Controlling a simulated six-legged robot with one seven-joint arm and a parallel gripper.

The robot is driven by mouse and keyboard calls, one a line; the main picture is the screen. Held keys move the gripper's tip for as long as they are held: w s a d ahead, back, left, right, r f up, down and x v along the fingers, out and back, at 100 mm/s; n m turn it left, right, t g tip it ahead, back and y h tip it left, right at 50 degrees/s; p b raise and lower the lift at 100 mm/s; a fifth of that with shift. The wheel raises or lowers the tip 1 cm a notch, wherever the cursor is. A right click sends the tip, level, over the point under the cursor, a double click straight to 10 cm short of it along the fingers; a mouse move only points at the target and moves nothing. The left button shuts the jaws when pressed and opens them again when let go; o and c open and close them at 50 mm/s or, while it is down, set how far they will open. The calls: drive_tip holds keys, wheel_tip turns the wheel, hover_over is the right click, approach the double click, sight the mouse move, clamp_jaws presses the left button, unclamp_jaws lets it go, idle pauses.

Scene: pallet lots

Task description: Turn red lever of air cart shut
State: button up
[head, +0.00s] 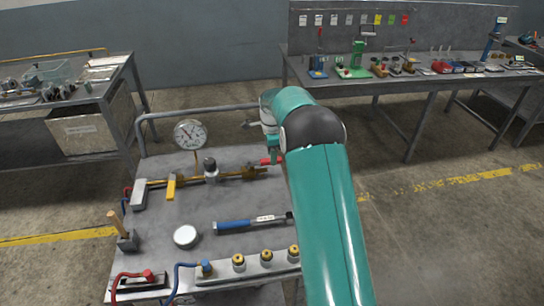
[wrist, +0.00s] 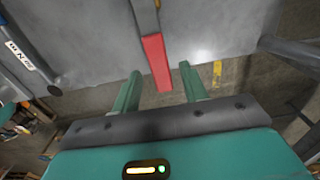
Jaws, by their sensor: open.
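The air cart (head: 205,160) is a grey-topped cart with a brass pipe line and a pressure gauge (head: 190,134). Its red lever (head: 270,160) shows at the right end of the brass line, partly hidden behind my arm. In the wrist view the red lever (wrist: 155,58) points down the picture, its free end between the lines of my two fingers. My gripper (wrist: 160,76) is open, with a finger to each side of the lever and a gap on both sides. I cannot tell how deep the lever sits between them.
A yellow-handled lever (head: 171,187), a mallet (head: 122,234), a blue-handled tool (head: 240,224) and a round white item (head: 185,236) are on the cart. Red and blue hoses run along its front. A workbench (head: 420,82) stands behind right, another table (head: 110,85) left. Floor right of the cart is clear.

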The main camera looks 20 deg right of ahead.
drive_tip(key=shift+f, duration=0.7)
clamp_jaws()
drive_tip(key=shift+s, duration=0.1)
